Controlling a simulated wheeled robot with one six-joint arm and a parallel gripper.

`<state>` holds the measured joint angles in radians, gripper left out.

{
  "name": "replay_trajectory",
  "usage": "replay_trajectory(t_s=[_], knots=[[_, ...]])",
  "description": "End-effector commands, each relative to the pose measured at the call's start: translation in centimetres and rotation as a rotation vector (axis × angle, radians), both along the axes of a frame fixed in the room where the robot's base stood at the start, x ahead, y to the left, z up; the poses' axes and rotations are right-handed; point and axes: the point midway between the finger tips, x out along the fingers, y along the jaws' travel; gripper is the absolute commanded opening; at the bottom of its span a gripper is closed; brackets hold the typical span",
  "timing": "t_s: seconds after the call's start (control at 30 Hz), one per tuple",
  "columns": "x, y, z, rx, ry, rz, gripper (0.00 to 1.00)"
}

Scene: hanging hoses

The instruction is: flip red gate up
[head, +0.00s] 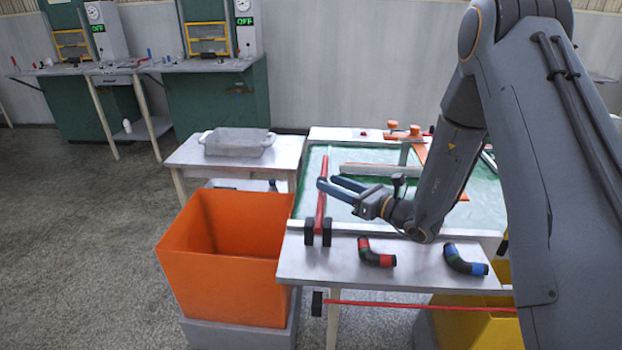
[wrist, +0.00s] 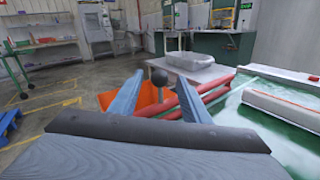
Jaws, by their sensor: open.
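A long red bar (head: 321,205), which looks like the red gate, runs along the left edge of the green-topped table, with two black blocks (head: 318,233) at its near end. My gripper (head: 327,181) is open, its two blue fingers pointing left by the bar's middle; I cannot tell if they touch it. In the wrist view, red bars (wrist: 214,95) show beside the right finger, and red also shows between the fingers. Another red bar (head: 420,306) with a black end crosses below the table's front edge.
An orange bin (head: 215,275) stands left of the table. Two short hoses, red-banded (head: 376,253) and blue-banded (head: 465,261), lie on the white front shelf (head: 415,270). A yellow bin (head: 475,325) is below right. A grey tray (head: 238,142) rests on the table behind.

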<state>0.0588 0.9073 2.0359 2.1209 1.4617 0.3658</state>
Motion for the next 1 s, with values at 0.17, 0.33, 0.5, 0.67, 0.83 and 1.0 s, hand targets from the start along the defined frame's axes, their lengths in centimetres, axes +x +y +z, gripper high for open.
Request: replay_trajectory(t_s=[0.17, 0.33, 0.5, 0.67, 0.83, 1.0], knots=[[0.9, 1.4, -0.1, 0.003, -0.008, -0.005, 0.43], [2.4, 3.6, -0.2, 0.002, -0.007, -0.002, 0.43], [3.7, 5.4, -0.2, 0.001, -0.007, -0.003, 0.43], [4.4, 6.3, -0.2, 0.002, -0.006, -0.004, 0.43], [4.6, 6.5, -0.2, 0.002, -0.005, -0.005, 0.43], [4.6, 6.5, -0.2, 0.002, -0.005, -0.005, 0.36]])
